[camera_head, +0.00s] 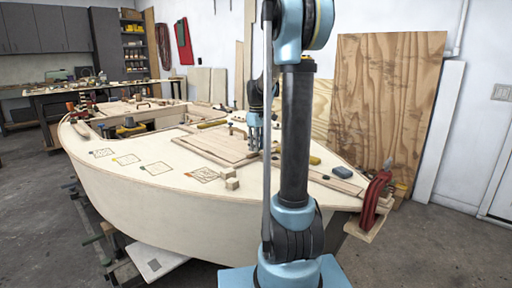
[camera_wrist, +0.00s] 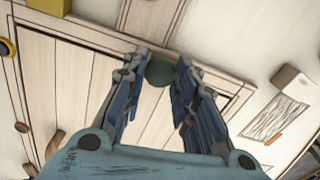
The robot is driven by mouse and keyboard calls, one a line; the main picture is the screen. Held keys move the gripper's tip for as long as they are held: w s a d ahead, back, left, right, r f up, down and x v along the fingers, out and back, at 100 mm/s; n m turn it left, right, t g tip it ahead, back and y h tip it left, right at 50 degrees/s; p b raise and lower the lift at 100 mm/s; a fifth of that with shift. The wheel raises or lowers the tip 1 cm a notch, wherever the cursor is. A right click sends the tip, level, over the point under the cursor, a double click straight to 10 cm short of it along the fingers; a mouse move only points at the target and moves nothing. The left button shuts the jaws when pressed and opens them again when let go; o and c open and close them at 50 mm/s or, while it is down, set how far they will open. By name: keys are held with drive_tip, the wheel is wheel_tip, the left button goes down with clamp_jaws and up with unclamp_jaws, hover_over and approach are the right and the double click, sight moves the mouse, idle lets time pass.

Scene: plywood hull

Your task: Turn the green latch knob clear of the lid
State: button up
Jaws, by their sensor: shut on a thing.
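The round dark green latch knob (camera_wrist: 160,70) sits between my fingertips in the wrist view, near the edge of the wooden lid. My gripper (camera_wrist: 161,72) is shut on the knob, with one blue finger on each side. The lid (camera_wrist: 85,75) is a pale planked panel within a wooden frame, lying below the gripper. In the head view the lid (camera_head: 205,148) lies on the hull deck, and my gripper (camera_head: 254,142) reaches down at its right end. The knob cannot be made out there. Any latch part under the knob is hidden.
The plywood hull (camera_head: 150,200) fills the middle. Small wooden blocks (camera_head: 230,178) lie near the lid. A plywood sheet (camera_head: 385,100) leans on the wall behind.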

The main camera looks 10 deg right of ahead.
drive_tip(key=shift+w+n, duration=0.15)
drive_tip(key=shift+n, duration=1.45)
drive_tip(key=o, duration=1.1)
wheel_tip(320, 180, up, 12)
drive_tip(key=shift+f, duration=0.1)
